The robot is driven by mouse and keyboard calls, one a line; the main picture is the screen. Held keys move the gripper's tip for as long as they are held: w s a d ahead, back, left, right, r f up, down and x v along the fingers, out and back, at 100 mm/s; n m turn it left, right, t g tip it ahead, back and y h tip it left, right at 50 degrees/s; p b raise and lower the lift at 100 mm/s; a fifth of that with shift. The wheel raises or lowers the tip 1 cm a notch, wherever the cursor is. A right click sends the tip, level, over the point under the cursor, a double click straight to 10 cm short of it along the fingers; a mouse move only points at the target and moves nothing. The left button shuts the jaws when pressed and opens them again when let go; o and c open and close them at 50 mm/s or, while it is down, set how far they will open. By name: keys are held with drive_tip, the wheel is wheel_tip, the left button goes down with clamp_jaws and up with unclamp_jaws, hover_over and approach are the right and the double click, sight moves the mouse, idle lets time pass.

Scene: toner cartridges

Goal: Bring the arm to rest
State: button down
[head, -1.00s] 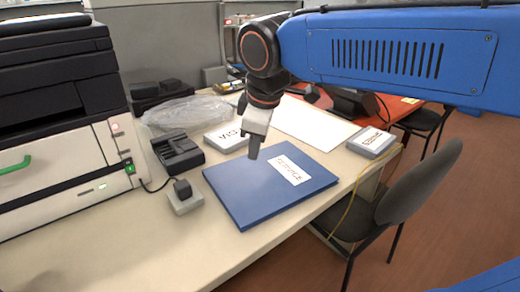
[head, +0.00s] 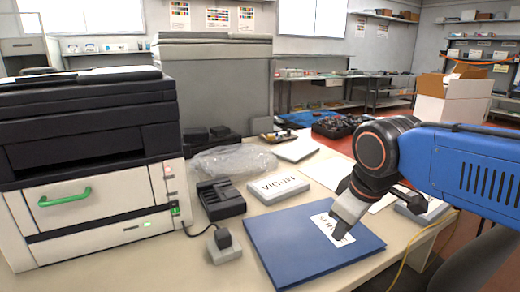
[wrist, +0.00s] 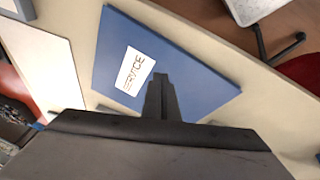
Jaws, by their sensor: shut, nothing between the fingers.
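My gripper (head: 341,229) is shut and empty. In the head view it hangs in front of the blue SERVICE folder (head: 290,246), over its right part, with my blue arm reaching in from the right. In the wrist view the shut fingers (wrist: 161,92) point at the blue folder (wrist: 190,80), beside its white label (wrist: 135,72). The gap between fingertips and folder is hard to judge. No toner cartridge can be made out for certain.
A printer (head: 90,160) with a green handle stands at the left. A charger (head: 221,199), a small grey block (head: 224,249), a white MEDIA box (head: 277,188) and a clear plastic bag (head: 232,160) lie on the desk. An open carton (head: 452,100) stands far right.

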drive_tip(key=s+d+f+m, duration=0.8)
drive_tip(key=s+d+f, duration=0.1)
drive_tip(key=shift+d+f+t+h, duration=0.2)
drive_tip(key=shift+d+t+h, duration=0.1)
drive_tip(key=shift+t, duration=0.1)
idle(0.4)
